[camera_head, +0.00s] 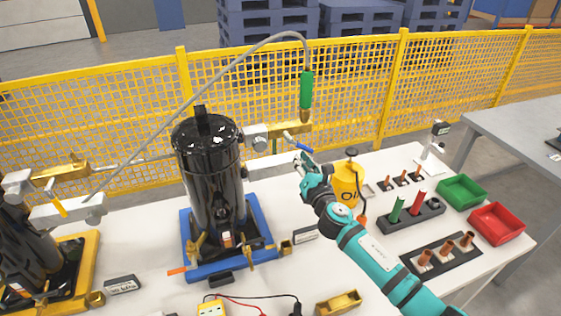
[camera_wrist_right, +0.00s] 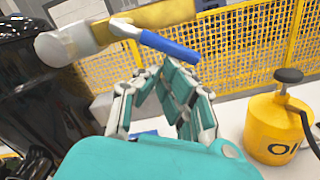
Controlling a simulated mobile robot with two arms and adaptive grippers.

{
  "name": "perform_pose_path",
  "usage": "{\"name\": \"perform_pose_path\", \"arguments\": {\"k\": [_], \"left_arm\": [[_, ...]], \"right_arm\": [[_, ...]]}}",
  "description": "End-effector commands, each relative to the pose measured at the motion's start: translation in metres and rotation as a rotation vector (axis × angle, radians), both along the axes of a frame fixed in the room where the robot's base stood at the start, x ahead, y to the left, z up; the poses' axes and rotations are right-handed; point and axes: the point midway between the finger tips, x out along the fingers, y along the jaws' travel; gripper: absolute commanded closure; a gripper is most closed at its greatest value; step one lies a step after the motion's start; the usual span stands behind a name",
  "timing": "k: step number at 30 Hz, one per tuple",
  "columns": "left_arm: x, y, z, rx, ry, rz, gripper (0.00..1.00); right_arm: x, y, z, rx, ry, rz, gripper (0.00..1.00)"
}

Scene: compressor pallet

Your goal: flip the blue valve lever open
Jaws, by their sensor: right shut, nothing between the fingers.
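The blue valve lever (camera_head: 296,143) sits on a brass fitting (camera_head: 290,129) at the right of the black compressor tank (camera_head: 212,180). In the right wrist view the lever (camera_wrist_right: 168,46) slants down to the right from a pale joint below the brass body (camera_wrist_right: 155,14). My teal right gripper (camera_head: 304,161) is shut and empty, just below the lever's free end. In the right wrist view its fingers (camera_wrist_right: 158,80) point up toward the lever; I cannot tell whether they touch it. My left gripper is not in view.
A yellow oil can (camera_head: 346,186) stands right of my right gripper. A grey hose with a green handle (camera_head: 306,90) hangs above the fitting. Green (camera_head: 461,191) and red (camera_head: 497,223) bins stand at the right. A yellow mesh fence (camera_head: 350,95) runs behind the table.

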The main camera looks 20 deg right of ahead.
Motion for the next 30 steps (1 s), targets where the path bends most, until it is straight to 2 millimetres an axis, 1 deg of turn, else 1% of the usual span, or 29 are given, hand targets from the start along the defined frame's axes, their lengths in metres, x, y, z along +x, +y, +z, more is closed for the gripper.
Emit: {"name": "perform_pose_path", "arguments": {"k": [1, 6, 15, 21, 30], "left_arm": [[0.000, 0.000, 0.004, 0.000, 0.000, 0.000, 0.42], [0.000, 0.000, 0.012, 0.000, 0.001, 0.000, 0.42], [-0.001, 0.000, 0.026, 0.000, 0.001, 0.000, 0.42], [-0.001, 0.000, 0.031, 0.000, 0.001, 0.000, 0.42], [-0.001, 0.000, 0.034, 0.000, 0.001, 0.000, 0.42]], "right_arm": [[0.001, -0.004, 0.005, -0.048, -0.003, -0.002, 1.00], [0.001, -0.012, 0.010, -0.207, -0.010, -0.001, 1.00], [0.001, -0.023, 0.019, -0.436, -0.016, -0.002, 1.00], [0.001, -0.026, 0.024, -0.535, -0.021, -0.002, 1.00], [0.001, -0.028, 0.025, -0.596, -0.022, -0.001, 1.00]]}}
